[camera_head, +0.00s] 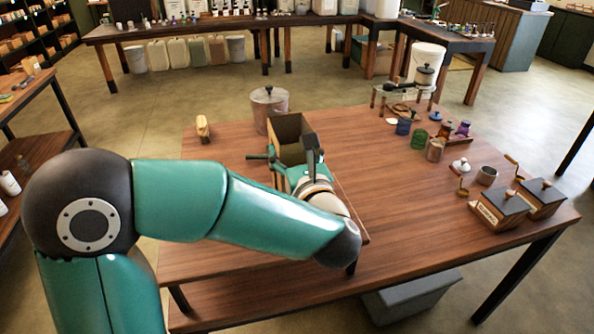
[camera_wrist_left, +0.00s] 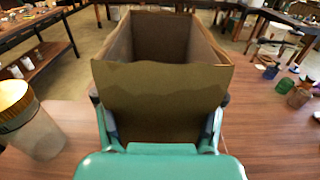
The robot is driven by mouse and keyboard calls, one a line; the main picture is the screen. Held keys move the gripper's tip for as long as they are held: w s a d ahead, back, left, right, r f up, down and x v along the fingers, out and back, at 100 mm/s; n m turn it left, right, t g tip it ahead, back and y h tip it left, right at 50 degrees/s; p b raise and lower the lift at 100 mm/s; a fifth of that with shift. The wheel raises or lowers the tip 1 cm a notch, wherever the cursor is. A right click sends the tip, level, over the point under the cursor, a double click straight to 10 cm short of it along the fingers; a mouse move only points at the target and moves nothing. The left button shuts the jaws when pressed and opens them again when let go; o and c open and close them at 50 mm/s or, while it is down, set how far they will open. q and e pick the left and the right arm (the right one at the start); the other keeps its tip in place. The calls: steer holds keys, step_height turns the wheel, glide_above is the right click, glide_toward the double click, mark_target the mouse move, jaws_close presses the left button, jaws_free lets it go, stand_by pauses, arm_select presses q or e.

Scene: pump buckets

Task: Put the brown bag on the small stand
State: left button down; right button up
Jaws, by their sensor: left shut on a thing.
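The brown bag (camera_head: 291,130) is an open-topped, box-shaped paper bag, upright near the middle of the wooden table. In the left wrist view the bag (camera_wrist_left: 160,88) fills the middle, its mouth open upward and its inside looking empty. My left gripper (camera_head: 303,168) is shut on its near side, with a finger at either side of the bag. Whether the bag's base touches the table is hidden. A small stand (camera_head: 394,92) with short legs is at the table's far right, beyond the bag. My right gripper is out of view.
Several small jars (camera_head: 418,139) cluster to the right, with two wooden grinders (camera_head: 500,208) at the right edge. The table's right middle is clear.

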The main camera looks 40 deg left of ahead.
arm_select(q)
step_height(320, 180, down, 4)
steer(key=shift+f, duration=0.15)
stand_by(0.3)
steer(key=shift+f, duration=0.1)
steer(key=shift+c, duration=0.2)
jaws_free()
steer(key=b+v, duration=0.3)
steer(key=v, duration=0.9)
